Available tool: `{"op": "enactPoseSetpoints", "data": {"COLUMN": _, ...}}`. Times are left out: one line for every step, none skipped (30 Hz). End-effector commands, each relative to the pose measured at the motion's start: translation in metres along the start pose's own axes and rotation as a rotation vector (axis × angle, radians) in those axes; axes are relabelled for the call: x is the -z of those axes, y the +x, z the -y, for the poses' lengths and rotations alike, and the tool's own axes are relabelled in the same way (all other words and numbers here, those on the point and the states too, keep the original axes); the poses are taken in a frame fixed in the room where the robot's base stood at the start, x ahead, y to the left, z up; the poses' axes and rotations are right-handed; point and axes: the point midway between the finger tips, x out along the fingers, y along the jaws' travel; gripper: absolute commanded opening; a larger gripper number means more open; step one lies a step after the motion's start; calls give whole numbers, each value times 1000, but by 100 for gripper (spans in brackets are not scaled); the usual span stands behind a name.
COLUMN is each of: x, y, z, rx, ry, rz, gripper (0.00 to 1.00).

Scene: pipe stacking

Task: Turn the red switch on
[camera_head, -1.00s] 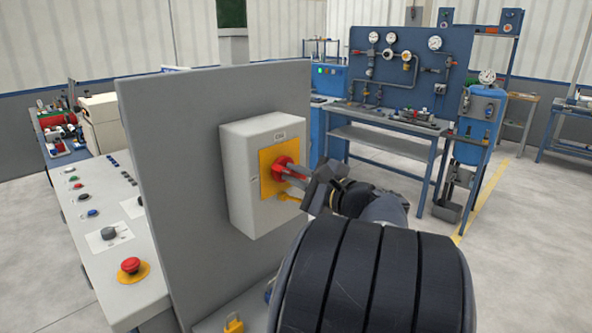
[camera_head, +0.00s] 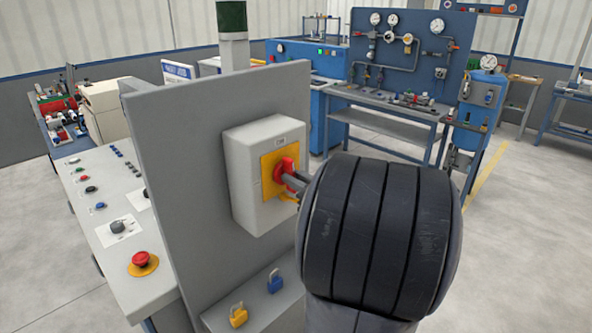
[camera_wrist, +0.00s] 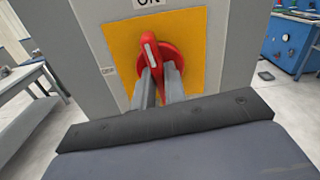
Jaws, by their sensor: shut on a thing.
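The red switch (camera_head: 284,171) is a rotary knob on a yellow plate (camera_head: 266,182), on the front of a light grey box (camera_head: 242,190). The box is fixed to an upright grey panel (camera_head: 185,160). In the wrist view the red knob (camera_wrist: 152,58) has a white mark and leans slightly left of vertical, below a label reading "ON". My gripper (camera_wrist: 160,78) is shut on the knob, its two grey fingers around the knob's lower part. In the head view my arm hides most of the gripper (camera_head: 288,182).
A sloping control desk (camera_head: 105,205) with a red emergency button (camera_head: 141,260) stands left of the panel. A yellow padlock (camera_head: 238,315) and a blue padlock (camera_head: 275,282) are on the ledge below the box. A blue workbench (camera_head: 385,115) stands behind.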

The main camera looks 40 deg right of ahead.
Motion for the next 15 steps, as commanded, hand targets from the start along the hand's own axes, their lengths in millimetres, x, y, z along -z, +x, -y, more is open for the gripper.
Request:
{"op": "enactPoseSetpoints", "data": {"x": -2, "y": 0, "z": 0, "rx": 0, "ry": 28, "rz": -2, "gripper": 0}}
{"op": "enactPoseSetpoints", "data": {"x": -2, "y": 0, "z": 0, "rx": 0, "ry": 44, "rz": -2, "gripper": 0}}
{"op": "enactPoseSetpoints", "data": {"x": -1, "y": 0, "z": 0, "rx": 0, "ry": 61, "rz": -3, "gripper": 0}}
{"op": "enactPoseSetpoints", "data": {"x": -1, "y": 0, "z": 0, "rx": 0, "ry": 74, "rz": -3, "gripper": 0}}
{"op": "enactPoseSetpoints", "data": {"x": -1, "y": 0, "z": 0, "rx": 0, "ry": 86, "rz": -3, "gripper": 0}}
{"op": "enactPoseSetpoints", "data": {"x": -1, "y": 0, "z": 0, "rx": 0, "ry": 99, "rz": -3, "gripper": 0}}
{"op": "enactPoseSetpoints", "data": {"x": 0, "y": 0, "z": 0, "rx": 0, "ry": 108, "rz": -3, "gripper": 0}}
{"op": "enactPoseSetpoints", "data": {"x": 0, "y": 0, "z": 0, "rx": 0, "ry": 116, "rz": -3, "gripper": 0}}
{"op": "enactPoseSetpoints", "data": {"x": 0, "y": 0, "z": 0, "rx": 0, "ry": 126, "rz": -3, "gripper": 0}}
{"op": "enactPoseSetpoints", "data": {"x": 0, "y": 0, "z": 0, "rx": 0, "ry": 132, "rz": -3, "gripper": 0}}
{"op": "enactPoseSetpoints", "data": {"x": 0, "y": 0, "z": 0, "rx": 0, "ry": 138, "rz": -3, "gripper": 0}}
{"op": "enactPoseSetpoints", "data": {"x": 1, "y": 0, "z": 0, "rx": 0, "ry": 143, "rz": -3, "gripper": 0}}
{"op": "enactPoseSetpoints", "data": {"x": 1, "y": 0, "z": 0, "rx": 0, "ry": 146, "rz": -2, "gripper": 0}}
{"op": "enactPoseSetpoints", "data": {"x": 1, "y": 0, "z": 0, "rx": 0, "ry": 148, "rz": -2, "gripper": 0}}
{"op": "enactPoseSetpoints", "data": {"x": 1, "y": 0, "z": 0, "rx": 0, "ry": 151, "rz": -2, "gripper": 0}}
